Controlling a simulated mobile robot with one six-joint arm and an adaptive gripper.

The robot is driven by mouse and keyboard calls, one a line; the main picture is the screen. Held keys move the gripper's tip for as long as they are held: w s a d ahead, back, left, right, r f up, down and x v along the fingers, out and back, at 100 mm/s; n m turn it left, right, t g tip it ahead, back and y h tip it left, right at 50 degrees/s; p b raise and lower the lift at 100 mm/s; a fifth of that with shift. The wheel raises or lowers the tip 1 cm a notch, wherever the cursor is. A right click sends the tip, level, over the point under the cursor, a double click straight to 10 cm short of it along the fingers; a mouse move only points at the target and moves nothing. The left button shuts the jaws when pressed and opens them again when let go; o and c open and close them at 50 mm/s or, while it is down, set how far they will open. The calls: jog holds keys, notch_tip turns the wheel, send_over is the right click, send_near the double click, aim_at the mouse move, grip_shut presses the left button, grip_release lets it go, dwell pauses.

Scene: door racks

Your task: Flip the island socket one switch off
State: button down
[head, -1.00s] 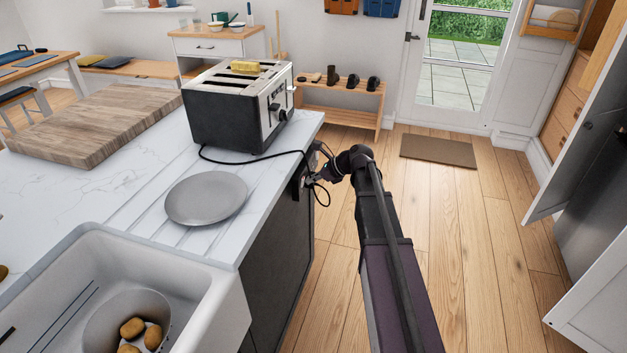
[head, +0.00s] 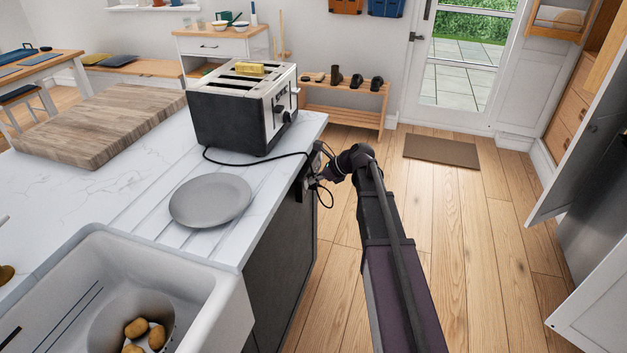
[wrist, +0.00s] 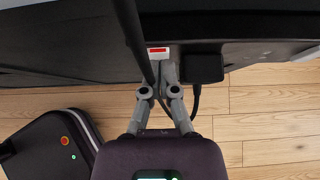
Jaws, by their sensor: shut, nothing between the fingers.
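The island socket (head: 307,184) is on the dark side panel of the island, just under the worktop edge, and is partly hidden in the head view. In the wrist view a small white piece with a red mark (wrist: 158,50), apparently a socket switch, shows just above my gripper (wrist: 166,72). A black plug (wrist: 202,66) sits to its right, with a cable hanging down. My gripper is shut and empty, its fingertips close to the panel just below the red mark. I cannot tell whether they touch it. In the head view its tips are hard to make out.
A toaster (head: 242,110) stands on the worktop, and its black cord (head: 255,164) runs over the edge near the socket. A grey plate (head: 210,200) and a sink (head: 225,309) are nearer. The wooden floor (head: 480,240) to the right is clear.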

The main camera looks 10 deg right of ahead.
jog(key=shift+r+p, duration=0.5)
jog(key=shift+r, duration=0.1)
jog(key=p+v, duration=0.8)
jog(key=v, duration=0.5)
dwell(0.5)
jog(key=shift+s, duration=0.1)
dwell(0.4)
jog(key=shift+s, duration=0.1)
jog(key=s+a+n+g+h+p, duration=0.2)
jog(key=s+a+n+h+p, duration=0.1)
jog(key=s+n, duration=0.7)
jog(key=s+a+n+g+h+p, duration=0.2)
jog(key=s+a+n+h+p, duration=0.1)
jog(key=s+n, duration=0.8)
jog(key=a+n+h, duration=0.1)
jog(key=n+h, duration=0.1)
jog(key=shift+a+f+n+g+h, duration=0.25)
jog(key=shift+n+g+h, duration=0.05)
jog(key=shift+n+h, duration=0.1)
